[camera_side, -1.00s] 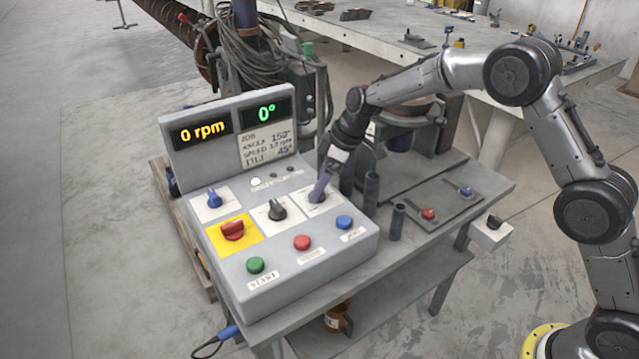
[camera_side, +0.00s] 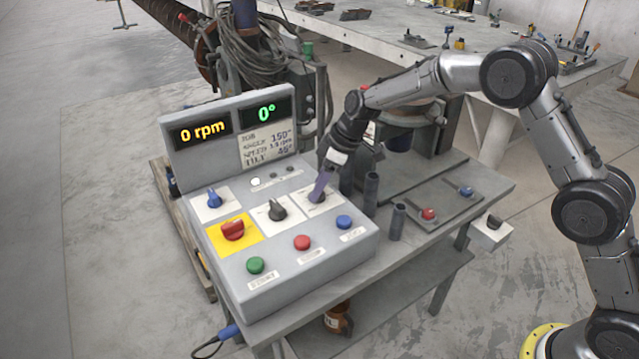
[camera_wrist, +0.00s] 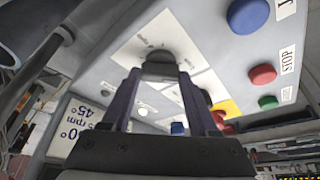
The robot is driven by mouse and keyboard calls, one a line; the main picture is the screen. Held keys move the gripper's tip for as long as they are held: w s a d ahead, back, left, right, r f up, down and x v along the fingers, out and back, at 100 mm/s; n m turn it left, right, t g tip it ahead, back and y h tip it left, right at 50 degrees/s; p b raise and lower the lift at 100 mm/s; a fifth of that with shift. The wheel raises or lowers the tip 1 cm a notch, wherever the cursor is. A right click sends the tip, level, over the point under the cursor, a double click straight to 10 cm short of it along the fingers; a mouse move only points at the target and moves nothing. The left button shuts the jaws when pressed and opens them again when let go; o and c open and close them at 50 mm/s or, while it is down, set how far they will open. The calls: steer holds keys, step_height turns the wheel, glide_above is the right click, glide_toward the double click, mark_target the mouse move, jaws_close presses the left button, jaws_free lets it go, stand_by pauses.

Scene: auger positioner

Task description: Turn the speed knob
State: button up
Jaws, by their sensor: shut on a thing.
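The grey control box (camera_side: 285,262) stands on the bench. My gripper (camera_side: 319,195) points down at the right-hand white plate. Its purple fingers are shut on the right-hand black knob (camera_wrist: 160,64), which they mostly hide in the side view. In the wrist view the fingertips (camera_wrist: 159,76) lie on either side of this knob. Its label is too blurred to read, so I cannot tell if it is the speed knob. A second black knob (camera_side: 277,211) sits to its left. The rpm display (camera_side: 201,132) reads 0 rpm and the angle display (camera_side: 265,112) reads 0°.
A blue knob (camera_side: 214,199) and a red switch (camera_side: 233,231) on yellow sit further left. Green (camera_side: 255,265), red (camera_side: 302,242) and blue (camera_side: 344,222) buttons line the front. Dark upright cylinders (camera_side: 370,193) stand close to my gripper's right. A job card (camera_side: 267,146) is behind.

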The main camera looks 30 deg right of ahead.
steer(key=m+h, duration=0.1)
steer(key=m, duration=0.2)
steer(key=shift+s+a+m+t, duration=0.1)
steer(key=shift+m+t, duration=0.2)
steer(key=shift+t, duration=0.1)
steer(key=m+h, duration=0.1)
steer(key=m, duration=0.1)
steer(key=m+h, duration=0.1)
steer(key=m, duration=0.1)
steer(key=shift+a+m+t, duration=0.15)
steer(key=shift+m+t, duration=0.15)
steer(key=m, duration=0.2)
steer(key=m+h, duration=0.1)
steer(key=m, duration=0.1)
steer(key=shift+a+h, duration=0.1)
steer(key=shift+h, duration=0.2)
steer(key=shift+m+g+h, duration=0.5)
steer(key=shift+m, duration=1.3)
steer(key=o, duration=1.4)
